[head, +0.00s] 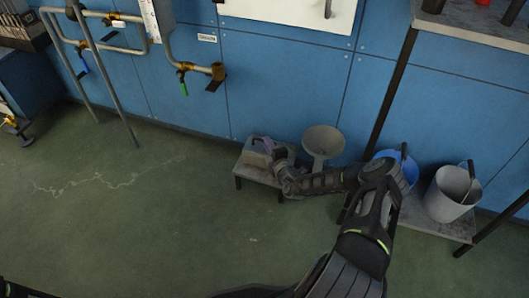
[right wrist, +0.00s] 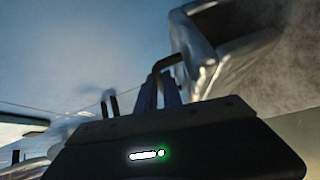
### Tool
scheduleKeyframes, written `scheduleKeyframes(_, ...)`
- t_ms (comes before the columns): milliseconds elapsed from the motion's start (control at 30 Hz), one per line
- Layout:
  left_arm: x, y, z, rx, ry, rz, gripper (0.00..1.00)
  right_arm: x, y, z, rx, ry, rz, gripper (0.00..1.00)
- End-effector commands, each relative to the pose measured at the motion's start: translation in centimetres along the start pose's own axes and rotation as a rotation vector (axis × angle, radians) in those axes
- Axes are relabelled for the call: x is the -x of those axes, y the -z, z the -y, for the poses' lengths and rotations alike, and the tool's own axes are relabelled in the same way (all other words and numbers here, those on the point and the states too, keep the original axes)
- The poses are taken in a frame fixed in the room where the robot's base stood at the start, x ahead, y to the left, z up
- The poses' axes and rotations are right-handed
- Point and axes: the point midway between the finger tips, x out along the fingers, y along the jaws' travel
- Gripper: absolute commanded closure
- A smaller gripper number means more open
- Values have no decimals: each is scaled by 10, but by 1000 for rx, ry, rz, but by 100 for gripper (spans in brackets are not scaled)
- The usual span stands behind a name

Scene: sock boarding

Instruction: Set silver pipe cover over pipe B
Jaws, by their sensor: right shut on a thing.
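My right gripper (head: 266,149) is over a low grey stand (head: 244,170) by the blue wall. It is shut on a silver-grey thing (head: 256,159), likely the silver pipe cover. In the right wrist view a shiny silver thing (right wrist: 232,58) is at the fingers (right wrist: 168,85), blurred and partly cut off. On the wall are a pipe with a brass end and green-handled valve (head: 200,71) and a pipe with a blue-handled valve (head: 83,55). I cannot tell which is pipe B; the white label (head: 207,38) is too small to read. My left gripper is out of view.
A grey round dish on a stand (head: 323,140) is just right of my gripper. A blue bucket (head: 408,170) and a grey bucket (head: 449,194) stand on a low shelf (head: 424,222) at the right. The green floor (head: 150,230) at left is clear.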

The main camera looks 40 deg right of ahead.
Motion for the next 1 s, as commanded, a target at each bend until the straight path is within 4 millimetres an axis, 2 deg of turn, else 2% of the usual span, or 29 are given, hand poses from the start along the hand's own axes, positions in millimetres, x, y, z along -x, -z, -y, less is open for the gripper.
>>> scheduleKeyframes(633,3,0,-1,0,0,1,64,1,0,-6,0,-1,0,100)
scheduleKeyframes(800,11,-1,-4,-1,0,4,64,3,2,-20,1,-2,-1,100)
scheduleKeyframes(1000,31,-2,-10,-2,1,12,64,9,6,-57,1,-3,-1,100)
